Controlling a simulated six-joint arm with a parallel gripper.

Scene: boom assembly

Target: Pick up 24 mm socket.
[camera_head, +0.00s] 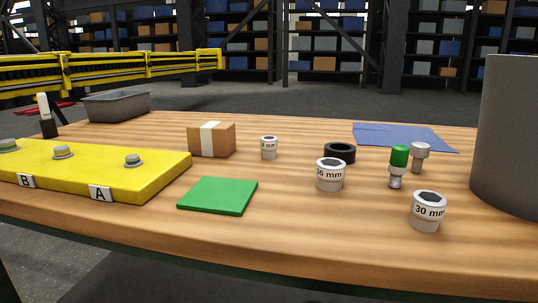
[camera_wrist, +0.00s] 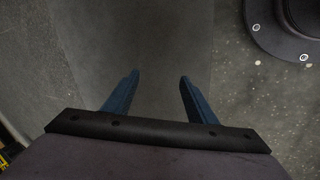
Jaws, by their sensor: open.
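A small white socket (camera_head: 269,148) stands upright on the table just right of the cardboard box; its label is too small to read fully and seems to end in "mm". A socket marked 36 mm (camera_head: 330,175) and one marked 30 mm (camera_head: 427,212) stand nearer the front. My gripper (camera_wrist: 158,82) shows only in the wrist view, its two blue fingers apart with nothing between them, over grey floor. No socket shows in the wrist view.
A cardboard box (camera_head: 211,139), green square (camera_head: 218,195), black ring (camera_head: 340,152), green-topped tool (camera_head: 398,165) and grey-white fitting (camera_head: 420,155) surround the sockets. The yellow block (camera_head: 90,170) with bolts lies left. A grey cylinder (camera_head: 508,135) stands right. A blue sheet (camera_head: 400,136) lies behind.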

